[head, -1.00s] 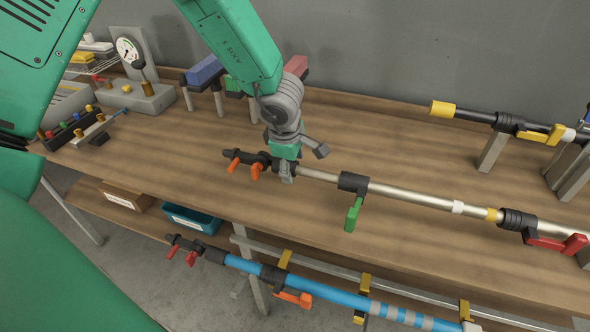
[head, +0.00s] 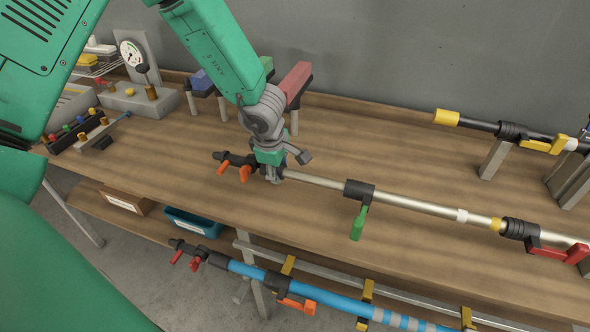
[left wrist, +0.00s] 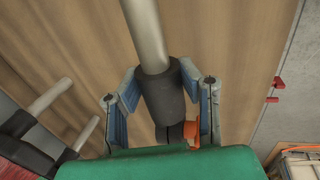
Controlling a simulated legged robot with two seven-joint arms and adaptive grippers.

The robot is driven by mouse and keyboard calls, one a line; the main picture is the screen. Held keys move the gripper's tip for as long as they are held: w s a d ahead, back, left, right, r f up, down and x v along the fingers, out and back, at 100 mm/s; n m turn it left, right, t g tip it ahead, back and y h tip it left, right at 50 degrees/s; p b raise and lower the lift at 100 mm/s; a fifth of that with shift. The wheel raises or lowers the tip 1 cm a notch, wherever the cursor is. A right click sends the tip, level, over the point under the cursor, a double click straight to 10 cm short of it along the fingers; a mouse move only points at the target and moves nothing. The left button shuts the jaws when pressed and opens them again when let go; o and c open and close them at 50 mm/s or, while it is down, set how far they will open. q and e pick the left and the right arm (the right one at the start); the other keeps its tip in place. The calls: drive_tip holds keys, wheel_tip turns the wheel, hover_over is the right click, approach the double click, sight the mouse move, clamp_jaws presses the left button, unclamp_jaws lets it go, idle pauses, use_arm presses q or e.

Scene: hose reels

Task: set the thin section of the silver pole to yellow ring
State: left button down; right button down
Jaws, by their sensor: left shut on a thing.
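The silver pole lies along the workbench in telescoping sections. A black clamp with a green lever (head: 357,222) joins the thinner left section (head: 316,181) to the middle section (head: 410,201). The middle section carries a white ring (head: 461,215) and a yellow ring (head: 495,224), which is against the black clamp with a red lever (head: 556,250). My left gripper (head: 273,175) is shut on the black end piece (left wrist: 160,92) of the thin section, its fingers on both sides. Orange levers (head: 244,172) stick out beside it. No ring shows on the thin section. My right gripper is out of view.
A black pole with a yellow end (head: 446,117) rests on a stand (head: 494,158) behind. A blue pole (head: 335,297) lies on supports below the front edge. A gauge stand (head: 137,95) and coloured blocks on posts (head: 296,82) are at back left.

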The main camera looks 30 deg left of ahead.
sight(239, 159)
use_arm(q)
drive_tip(key=a+p, duration=0.1)
drive_tip(key=a, duration=0.2)
drive_tip(key=s+a+p, duration=0.1)
drive_tip(key=a+p, duration=0.1)
drive_tip(key=a, duration=0.2)
drive_tip(key=s+a+p, duration=0.1)
drive_tip(key=a, duration=0.2)
drive_tip(key=shift+s+a+r, duration=0.1)
drive_tip(key=shift+s+a, duration=0.05)
drive_tip(key=shift+a, duration=0.25)
drive_tip(key=c, duration=1.3)
unclamp_jaws()
drive_tip(key=shift+o, duration=1.2)
